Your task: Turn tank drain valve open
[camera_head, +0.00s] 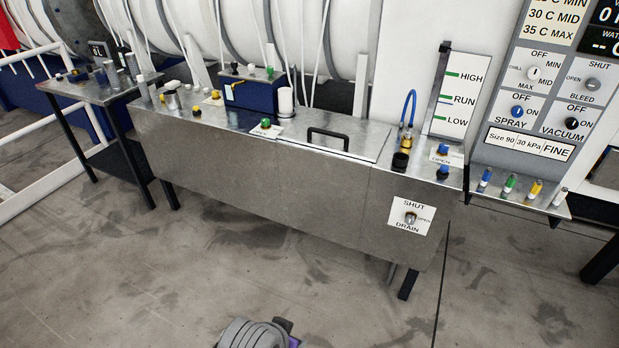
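No gripper fingers show in the head view. A grey rounded part of mine shows at the bottom edge, well below and left of the valve, and nothing touches the knob.
The tank lid has a black handle (328,136). Blue knobs (443,171) and a blue hose (409,106) stand on the tank top above the valve. A control panel (540,85) and a shelf with coloured cylinders are at right. The floor before the tank is clear.

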